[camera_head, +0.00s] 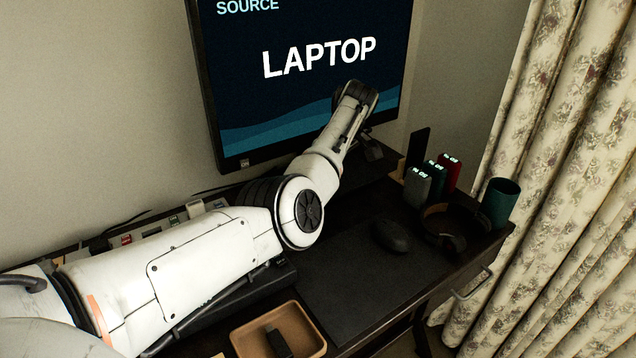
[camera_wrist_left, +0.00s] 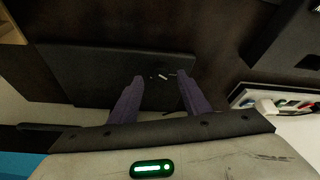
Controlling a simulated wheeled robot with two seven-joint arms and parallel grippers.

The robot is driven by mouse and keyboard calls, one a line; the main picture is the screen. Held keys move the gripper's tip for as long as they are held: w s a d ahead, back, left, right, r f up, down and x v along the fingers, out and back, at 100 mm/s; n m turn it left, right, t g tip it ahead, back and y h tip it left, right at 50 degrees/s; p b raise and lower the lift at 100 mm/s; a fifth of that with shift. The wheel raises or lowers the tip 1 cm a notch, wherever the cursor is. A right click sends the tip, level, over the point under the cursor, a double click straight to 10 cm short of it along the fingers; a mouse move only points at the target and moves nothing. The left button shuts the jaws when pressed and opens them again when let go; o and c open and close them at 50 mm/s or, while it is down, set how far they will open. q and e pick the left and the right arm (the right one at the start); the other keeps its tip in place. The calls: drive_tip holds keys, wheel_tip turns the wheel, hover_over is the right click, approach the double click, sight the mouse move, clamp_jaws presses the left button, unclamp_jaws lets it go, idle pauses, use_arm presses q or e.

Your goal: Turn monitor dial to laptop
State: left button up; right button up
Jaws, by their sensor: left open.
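The monitor (camera_head: 300,95) stands at the back of the desk against the wall, and its screen reads SOURCE and LAPTOP. My left arm reaches across from the left, with its wrist in front of the screen's lower right part. In the left wrist view my left gripper (camera_wrist_left: 160,77) is open, its two dark fingers apart with nothing held between them. A dark flat panel (camera_wrist_left: 85,75) with small white marks lies beyond the fingertips. I cannot make out the dial or its pointer in either view. My right gripper is not in view.
A desk mat (camera_head: 355,290) with a black mouse (camera_head: 391,236) lies right of my arm. Small coloured boxes (camera_head: 418,186), headphones (camera_head: 455,226) and a green cup (camera_head: 499,203) stand at the right end. A brown tray (camera_head: 243,342) is in front. A power strip (camera_wrist_left: 280,101) is near the gripper.

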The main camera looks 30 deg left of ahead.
use_arm(q)
drive_tip(key=v, duration=0.7)
drive_tip(key=shift+r, duration=0.1)
